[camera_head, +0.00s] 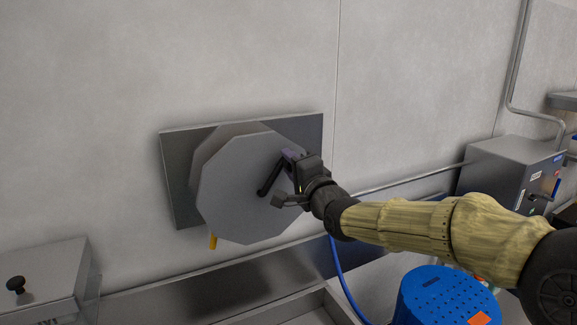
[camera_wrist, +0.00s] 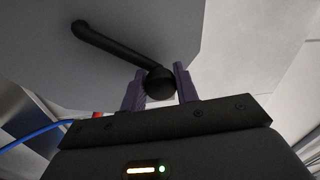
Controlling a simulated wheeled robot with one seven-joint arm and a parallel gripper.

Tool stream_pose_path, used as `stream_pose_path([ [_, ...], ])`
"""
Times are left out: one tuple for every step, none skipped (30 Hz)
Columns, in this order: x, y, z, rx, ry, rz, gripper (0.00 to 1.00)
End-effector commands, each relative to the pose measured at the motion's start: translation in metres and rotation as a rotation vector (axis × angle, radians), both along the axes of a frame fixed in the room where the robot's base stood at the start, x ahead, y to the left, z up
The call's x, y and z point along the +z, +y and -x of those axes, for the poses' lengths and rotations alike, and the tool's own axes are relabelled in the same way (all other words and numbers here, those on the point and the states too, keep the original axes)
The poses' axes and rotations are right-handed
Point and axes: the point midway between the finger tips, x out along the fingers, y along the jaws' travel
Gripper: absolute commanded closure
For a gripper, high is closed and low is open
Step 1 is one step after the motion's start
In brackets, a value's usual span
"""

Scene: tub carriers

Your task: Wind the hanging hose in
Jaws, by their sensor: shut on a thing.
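A hose reel (camera_head: 240,190) with a grey many-sided face is mounted on a dark metal plate (camera_head: 178,190) on the wall. Its black crank arm (camera_head: 268,181) slants up to the right, and it also shows in the wrist view (camera_wrist: 112,41). My gripper (camera_head: 290,156) is at the upper right of the reel face. In the wrist view its two purple fingers are shut on the round black crank knob (camera_wrist: 160,83). A blue hose (camera_head: 337,262) hangs below my wrist and runs down toward the blue tub. Its upper part is hidden behind my arm.
A short yellow piece (camera_head: 213,241) pokes out under the reel. A perforated blue tub (camera_head: 447,298) stands at the lower right, below my arm. A grey box (camera_head: 510,178) is at the right, and a metal lid with a black knob (camera_head: 16,284) at the lower left.

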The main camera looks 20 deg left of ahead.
Motion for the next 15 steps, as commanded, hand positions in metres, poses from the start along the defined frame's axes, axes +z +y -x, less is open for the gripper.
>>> stream_pose_path([
  [-0.005, -0.004, -0.005, -0.003, 0.036, -0.034, 1.0],
  [-0.007, -0.006, -0.007, -0.005, 0.058, -0.052, 1.0],
  [-0.01, -0.008, -0.009, -0.003, 0.086, -0.078, 1.0],
  [-0.012, -0.009, -0.01, -0.005, 0.108, -0.096, 1.0],
  [-0.014, -0.01, -0.012, -0.003, 0.13, -0.115, 1.0],
  [-0.017, -0.012, -0.014, -0.004, 0.159, -0.14, 1.0],
  [-0.019, -0.013, -0.015, -0.003, 0.179, -0.159, 1.0],
  [-0.021, -0.015, -0.017, -0.005, 0.2, -0.176, 1.0],
  [-0.024, -0.016, -0.018, -0.004, 0.228, -0.2, 1.0],
  [-0.026, -0.017, -0.02, -0.004, 0.248, -0.217, 1.0],
  [-0.028, -0.018, -0.021, -0.003, 0.266, -0.232, 1.0],
  [-0.031, -0.019, -0.022, -0.004, 0.291, -0.254, 1.0],
  [-0.033, -0.02, -0.022, -0.003, 0.309, -0.269, 1.0],
  [-0.034, -0.021, -0.023, -0.003, 0.324, -0.283, 1.0],
  [-0.037, -0.021, -0.025, -0.003, 0.346, -0.3, 1.0],
])
